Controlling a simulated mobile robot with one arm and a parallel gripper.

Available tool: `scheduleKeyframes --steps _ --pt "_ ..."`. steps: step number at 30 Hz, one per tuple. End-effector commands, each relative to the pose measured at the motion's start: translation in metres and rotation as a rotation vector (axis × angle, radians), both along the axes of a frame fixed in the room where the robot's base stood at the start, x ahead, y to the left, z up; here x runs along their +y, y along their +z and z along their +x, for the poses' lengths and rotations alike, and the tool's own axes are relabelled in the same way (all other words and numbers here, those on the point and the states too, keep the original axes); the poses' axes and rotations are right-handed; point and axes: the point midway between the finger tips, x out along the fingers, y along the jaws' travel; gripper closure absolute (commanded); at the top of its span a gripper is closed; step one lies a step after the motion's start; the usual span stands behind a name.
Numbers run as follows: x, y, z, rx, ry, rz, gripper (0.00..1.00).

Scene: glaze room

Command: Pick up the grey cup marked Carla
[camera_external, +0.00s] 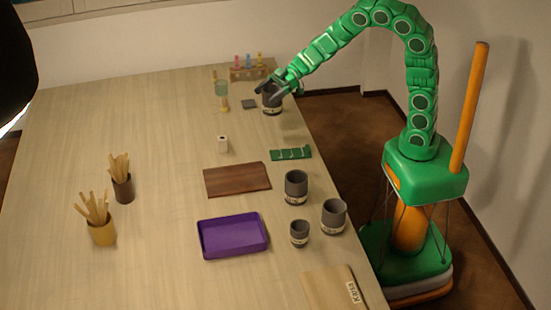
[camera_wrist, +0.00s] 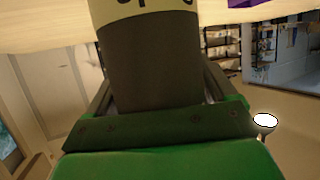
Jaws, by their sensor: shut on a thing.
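A dark grey cup (camera_external: 272,108) with a pale label band is in my gripper (camera_external: 271,91) at the far right of the table. The jaws are shut on it. In the wrist view the cup (camera_wrist: 152,62) fills the middle between the fingers, and its pale label is cut off by the top edge, so the name cannot be read. I cannot tell whether its base touches the table. Three more grey cups stand upright near the right edge: one (camera_external: 296,186), another (camera_external: 334,215) and a smaller one (camera_external: 300,232). Their labels are too small to read.
A green strip (camera_external: 291,154), brown board (camera_external: 237,180), purple tray (camera_external: 232,254) and pale name-marked board (camera_external: 325,287) lie nearer. Tool pots stand left.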

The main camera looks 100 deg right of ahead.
Motion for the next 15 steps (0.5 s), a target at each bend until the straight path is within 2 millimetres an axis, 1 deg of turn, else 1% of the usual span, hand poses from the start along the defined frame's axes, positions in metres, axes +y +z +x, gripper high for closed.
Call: scheduleKeyframes --steps 1,6,15 --pt "0.001 0.004 -0.007 -0.001 -0.002 -0.002 0.55" --pt "0.005 0.012 -0.027 0.0 -0.004 -0.002 0.55" --pt "0.011 0.023 -0.049 -0.002 0.0 -0.002 0.55"
